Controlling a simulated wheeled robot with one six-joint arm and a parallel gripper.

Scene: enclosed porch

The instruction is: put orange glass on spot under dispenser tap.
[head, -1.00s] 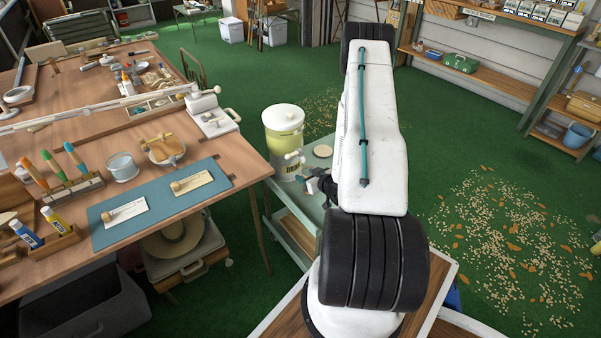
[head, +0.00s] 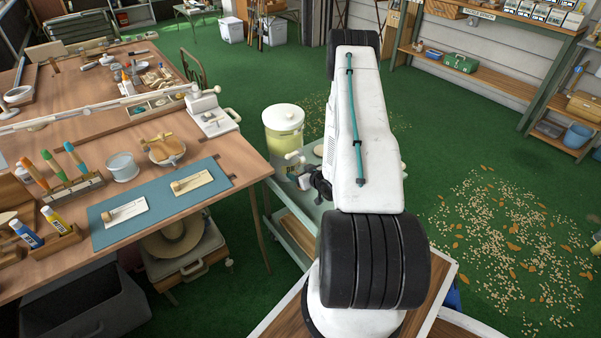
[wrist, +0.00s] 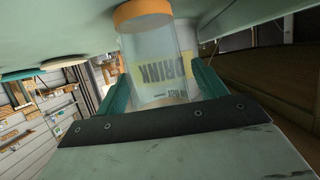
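In the wrist view the glass (wrist: 155,60), clear with an orange end (wrist: 142,13), stands between the teal fingers of my gripper (wrist: 160,88). Both fingers lie along its sides, and I read the gripper as shut on it. The orange end is close to the grey-green surface at the top; I cannot tell if they touch. "DRINK" lettering shows through and beside the glass. In the head view the dispenser (head: 283,120) stands on the cart, its white tap (head: 294,156) beside my dark wrist. The glass and the spot under the tap cannot be made out there.
The green cart (head: 290,213) carries the dispenser. A pale disc (head: 319,149) on it is partly behind my arm. A wooden workbench (head: 225,150) with tools and cards stands to the left. Wood chips (head: 510,240) lie on the open green floor to the right.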

